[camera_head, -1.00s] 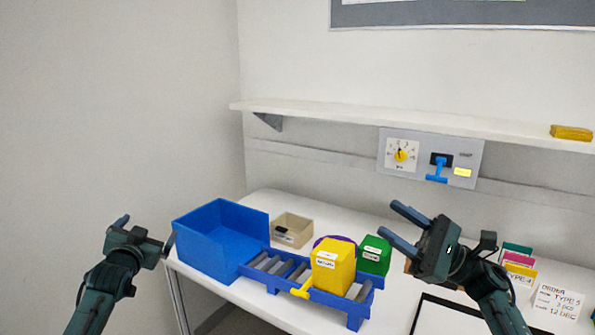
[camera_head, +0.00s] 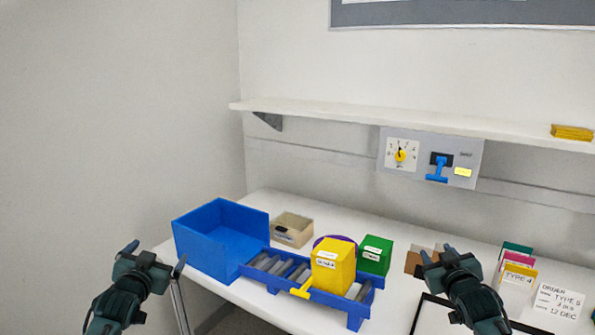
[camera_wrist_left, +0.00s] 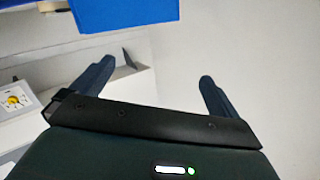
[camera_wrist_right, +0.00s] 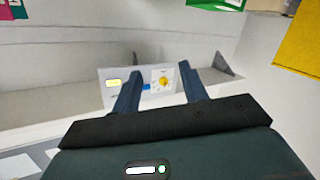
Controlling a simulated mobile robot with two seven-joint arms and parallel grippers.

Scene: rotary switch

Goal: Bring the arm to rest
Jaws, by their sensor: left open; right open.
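My left gripper (camera_head: 153,256) is open and empty at the lower left, in front of the blue bin and apart from it. Its spread fingers also show in the left wrist view (camera_wrist_left: 152,88). My right gripper (camera_head: 438,253) is open and empty at the lower right, above the table's right part. Its two fingers show in the right wrist view (camera_wrist_right: 160,85) with nothing between them. The wall panel (camera_head: 459,150) carries a yellow rotary knob (camera_head: 401,155) on a white dial and a blue T-shaped handle (camera_head: 437,170). Neither gripper touches the panel.
On the table stand a blue bin (camera_head: 213,245), a blue roller rack (camera_head: 351,310), a yellow box (camera_head: 333,267), a green box (camera_head: 375,256) and a beige tray (camera_head: 292,229). Coloured cards (camera_head: 515,270) stand at the right. A shelf (camera_head: 400,121) runs above, with a yellow block (camera_head: 571,132).

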